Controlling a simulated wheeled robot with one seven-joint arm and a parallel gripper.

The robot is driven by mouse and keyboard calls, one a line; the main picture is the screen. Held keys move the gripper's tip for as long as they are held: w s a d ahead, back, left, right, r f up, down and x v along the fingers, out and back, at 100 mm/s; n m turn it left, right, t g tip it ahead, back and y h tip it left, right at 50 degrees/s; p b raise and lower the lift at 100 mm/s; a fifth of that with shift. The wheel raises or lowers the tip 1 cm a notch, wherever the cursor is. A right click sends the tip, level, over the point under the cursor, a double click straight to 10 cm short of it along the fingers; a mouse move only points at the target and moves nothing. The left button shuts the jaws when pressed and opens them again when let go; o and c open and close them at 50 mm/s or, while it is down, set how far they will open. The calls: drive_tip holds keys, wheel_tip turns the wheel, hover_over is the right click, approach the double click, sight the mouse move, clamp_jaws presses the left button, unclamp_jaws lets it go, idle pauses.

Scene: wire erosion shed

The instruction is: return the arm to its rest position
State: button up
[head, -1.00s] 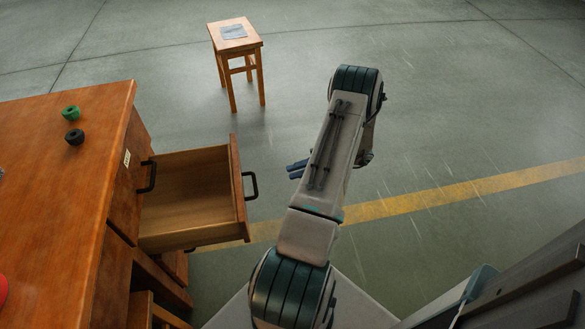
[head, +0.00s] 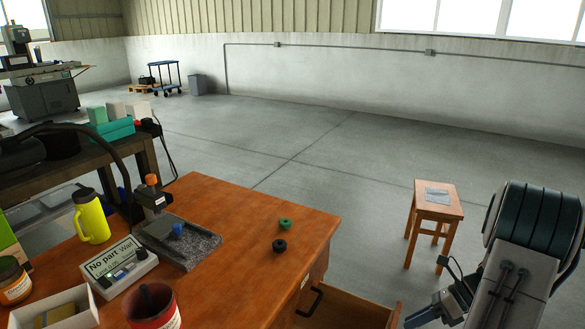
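My arm stands at the right edge in the head view, folded, with a large dark ribbed joint on top. My gripper (head: 428,312) shows at the lower right, beside the arm link, as blue-grey finger parts cut by the bottom edge. It is to the right of the open drawer (head: 345,308) of the wooden desk (head: 235,215). Whether its fingers are open or shut cannot be made out, and nothing is visibly held.
A wooden stool (head: 438,212) with a grey sheet stands just left of my arm. Open floor lies behind.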

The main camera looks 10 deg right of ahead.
drive_tip(key=s+a+r+n+h+p, duration=0.3)
drive_tip(key=a+r+n, duration=0.3)
drive_tip(key=r+n, duration=0.3)
drive_tip(key=s+a+r+n+t+h+p, duration=0.1)
drive_tip(key=s+a+r+n+h+p, duration=0.2)
drive_tip(key=a+r+n+p, duration=0.3)
drive_tip(key=s+a+r+n+h+p, duration=0.4)
drive_tip(key=a+r+n, duration=0.3)
drive_tip(key=r+n, duration=0.6)
wheel_tip(320, 180, up, 2)
drive_tip(key=shift+a+r+t+p, duration=0.25)
drive_tip(key=shift+a+t+p, duration=0.15)
drive_tip(key=shift+p, duration=0.3)
